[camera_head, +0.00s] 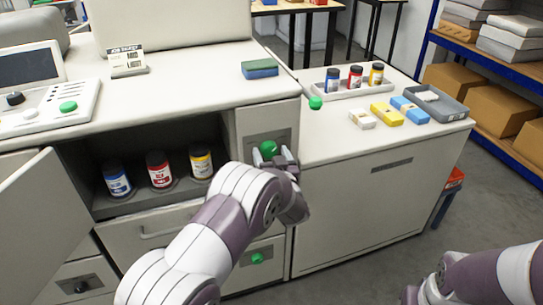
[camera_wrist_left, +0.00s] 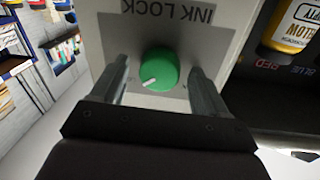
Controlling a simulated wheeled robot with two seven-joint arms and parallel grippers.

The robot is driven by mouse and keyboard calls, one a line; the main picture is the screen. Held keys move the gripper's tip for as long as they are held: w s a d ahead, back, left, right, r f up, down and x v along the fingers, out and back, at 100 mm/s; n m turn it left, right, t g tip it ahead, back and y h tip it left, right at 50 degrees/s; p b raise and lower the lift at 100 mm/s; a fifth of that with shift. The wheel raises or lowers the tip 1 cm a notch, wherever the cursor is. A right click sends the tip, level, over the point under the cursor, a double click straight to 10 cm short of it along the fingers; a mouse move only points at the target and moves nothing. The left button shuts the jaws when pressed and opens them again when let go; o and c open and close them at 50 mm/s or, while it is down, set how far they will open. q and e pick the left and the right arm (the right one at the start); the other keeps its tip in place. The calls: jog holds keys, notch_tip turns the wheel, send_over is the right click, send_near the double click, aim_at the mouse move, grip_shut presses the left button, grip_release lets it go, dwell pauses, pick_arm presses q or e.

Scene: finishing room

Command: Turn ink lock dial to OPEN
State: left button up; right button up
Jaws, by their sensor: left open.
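The ink lock dial (camera_head: 268,149) is a round green knob on a grey plate on the front of the white machine, right of the open ink bay. In the left wrist view the dial (camera_wrist_left: 159,70) has a white pointer mark, and the plate above it reads INK LOCK upside down. My left gripper (camera_head: 282,156) is open at the dial. In the left wrist view its fingers (camera_wrist_left: 155,75) stand on either side of the knob, with gaps visible.
Blue, red and yellow ink bottles (camera_head: 159,170) stand in the open bay left of the dial. A swung-open door (camera_head: 40,225) is at the far left. Another green knob (camera_head: 257,258) is below. The right counter holds a bottle tray (camera_head: 345,92), coloured blocks and a grey tray (camera_head: 450,107).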

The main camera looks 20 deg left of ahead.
pick_arm(q)
jog(key=c, duration=1.1)
jog(key=shift+o, duration=0.3)
jog(key=shift+f+n+b, duration=0.2)
jog(key=shift+n+b, duration=0.7)
jog(key=shift+b, duration=0.15)
jog(key=n+b, duration=0.5)
jog(key=n+y+b, duration=0.1)
jog(key=n+b, duration=0.9)
jog(key=shift+d+f+y+b, duration=0.1)
jog(key=shift+f+y+b, duration=0.15)
jog(key=shift+y+b, duration=0.05)
jog(key=n+b, duration=0.2)
jog(key=n, duration=0.1)
jog(key=shift+r+b, duration=0.1)
jog(key=shift+b, duration=0.25)
jog(key=shift+r+n+b, duration=0.15)
jog(key=shift+n+b, duration=0.35)
jog(key=shift+n, duration=0.2)
